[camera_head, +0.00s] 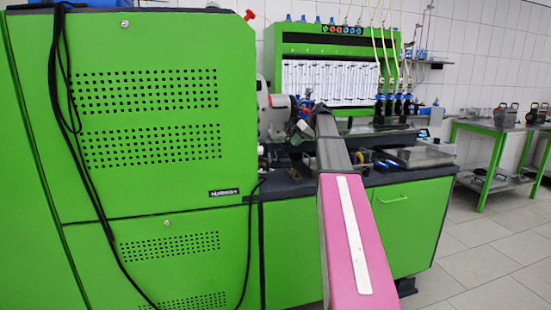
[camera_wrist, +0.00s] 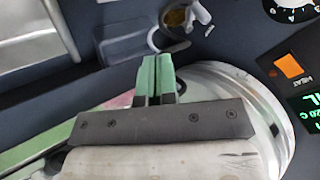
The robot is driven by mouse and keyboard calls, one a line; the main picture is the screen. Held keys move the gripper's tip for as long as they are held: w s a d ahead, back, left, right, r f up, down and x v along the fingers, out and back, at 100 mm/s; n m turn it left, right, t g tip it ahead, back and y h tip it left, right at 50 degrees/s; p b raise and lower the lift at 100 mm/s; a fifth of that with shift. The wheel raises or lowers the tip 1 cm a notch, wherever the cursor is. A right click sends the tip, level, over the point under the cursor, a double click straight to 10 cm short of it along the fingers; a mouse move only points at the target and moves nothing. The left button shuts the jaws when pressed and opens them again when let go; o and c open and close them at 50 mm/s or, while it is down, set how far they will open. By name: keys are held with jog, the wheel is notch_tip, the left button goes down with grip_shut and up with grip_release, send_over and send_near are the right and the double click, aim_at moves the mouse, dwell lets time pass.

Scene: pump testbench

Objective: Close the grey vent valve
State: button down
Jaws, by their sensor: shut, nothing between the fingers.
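My gripper (camera_wrist: 156,78) shows in the wrist view with its two green fingers pressed together and nothing between them. It is above a round shiny metal plate (camera_wrist: 262,120). Beyond the fingertips is a small light grey curved part (camera_wrist: 198,13) beside a round opening with something yellowish in it. I cannot tell whether this part is the grey vent valve. In the head view my arm reaches over the bench, and its end is too small and crowded to make out. I cannot pick out the vent valve there.
An orange HEAT switch (camera_wrist: 290,65) and a lit green display (camera_wrist: 308,108) are right of my gripper. In the head view, a large green cabinet (camera_head: 150,190) stands left of my arm, and the green test bench (camera_head: 415,222) is beneath it. A side table (camera_head: 490,131) stands at right.

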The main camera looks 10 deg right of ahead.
jog(key=x, duration=1)
jog(key=shift+d+f, duration=0.1)
jog(key=shift+f, duration=0.05)
jog(key=shift+s+a+r, duration=0.15)
jog(key=shift+s+a, duration=0.1)
jog(key=shift+a, duration=0.3)
jog(key=shift+s+a+r, duration=0.15)
jog(key=shift+s+a, duration=0.15)
jog(key=shift+a, duration=0.25)
jog(key=shift+s+a+r, duration=0.1)
jog(key=shift+s+a, duration=0.1)
jog(key=shift+a, duration=0.45)
